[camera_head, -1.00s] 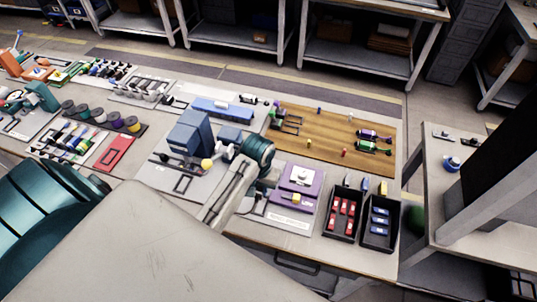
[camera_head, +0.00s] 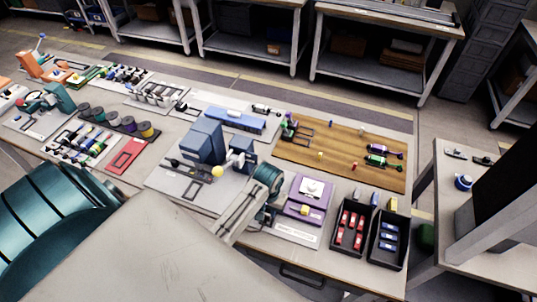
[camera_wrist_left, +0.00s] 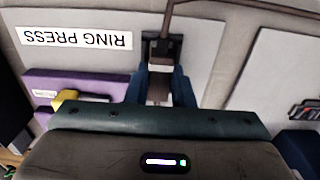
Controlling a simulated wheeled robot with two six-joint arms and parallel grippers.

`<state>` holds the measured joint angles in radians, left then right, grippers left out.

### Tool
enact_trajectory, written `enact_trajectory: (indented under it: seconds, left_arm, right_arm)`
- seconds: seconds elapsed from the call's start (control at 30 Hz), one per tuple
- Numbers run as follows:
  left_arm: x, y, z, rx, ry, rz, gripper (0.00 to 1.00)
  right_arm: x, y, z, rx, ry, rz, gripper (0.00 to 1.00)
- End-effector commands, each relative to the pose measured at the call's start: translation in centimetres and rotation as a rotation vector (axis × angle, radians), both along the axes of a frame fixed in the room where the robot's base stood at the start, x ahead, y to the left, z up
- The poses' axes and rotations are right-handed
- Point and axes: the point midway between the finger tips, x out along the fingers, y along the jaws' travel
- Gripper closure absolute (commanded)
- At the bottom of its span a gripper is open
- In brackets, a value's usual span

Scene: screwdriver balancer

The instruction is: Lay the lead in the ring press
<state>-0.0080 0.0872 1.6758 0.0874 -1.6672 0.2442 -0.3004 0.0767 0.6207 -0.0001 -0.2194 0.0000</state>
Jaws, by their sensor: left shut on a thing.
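The ring press is a purple block (camera_head: 312,197) on a pale plate. Its white RING PRESS label (camera_head: 293,232) lies at the front. In the left wrist view, the purple block (camera_wrist_left: 75,84) is at left and the label (camera_wrist_left: 77,37) at upper left. My left gripper (camera_head: 264,213) is just left of the press, apart from it and partly hidden by its own wrist. In the left wrist view, my left gripper (camera_wrist_left: 158,80) is shut on the lead's dark end (camera_wrist_left: 160,50). A thin brown cable (camera_wrist_left: 235,6) runs up and right from it. My right gripper is not in view.
A black bin of red items (camera_head: 350,228) and a black bin of blue items (camera_head: 386,243) stand right of the press. A wooden board (camera_head: 335,150) lies behind. A yellow piece (camera_wrist_left: 80,98) sits by the press.

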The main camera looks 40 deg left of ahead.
Motion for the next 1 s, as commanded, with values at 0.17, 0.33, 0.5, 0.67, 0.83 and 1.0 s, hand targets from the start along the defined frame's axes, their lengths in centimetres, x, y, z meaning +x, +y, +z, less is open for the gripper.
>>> enact_trajectory:
  seconds: [0.17,0.33,0.5,0.67,0.83,1.0]
  left_arm:
    - [0.0,0.0,0.0,0.000,-0.001,0.000,0.99]
    - [0.0,0.0,0.0,0.000,-0.001,0.000,0.99]
    - [0.0,0.0,-0.2,0.000,-0.001,0.000,0.99]
    - [0.0,0.0,-0.5,0.000,-0.001,0.000,0.99]
    - [0.0,0.0,-0.8,0.000,-0.001,0.000,0.99]
    - [0.0,0.0,-1.1,0.000,0.000,0.000,0.99]
  right_arm:
    - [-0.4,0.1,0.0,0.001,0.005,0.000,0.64]
    - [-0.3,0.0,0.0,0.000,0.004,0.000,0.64]
    - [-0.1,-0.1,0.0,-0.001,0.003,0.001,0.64]
    - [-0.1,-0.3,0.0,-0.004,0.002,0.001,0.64]
    - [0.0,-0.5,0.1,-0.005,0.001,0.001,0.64]
    - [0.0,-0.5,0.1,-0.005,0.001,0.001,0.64]
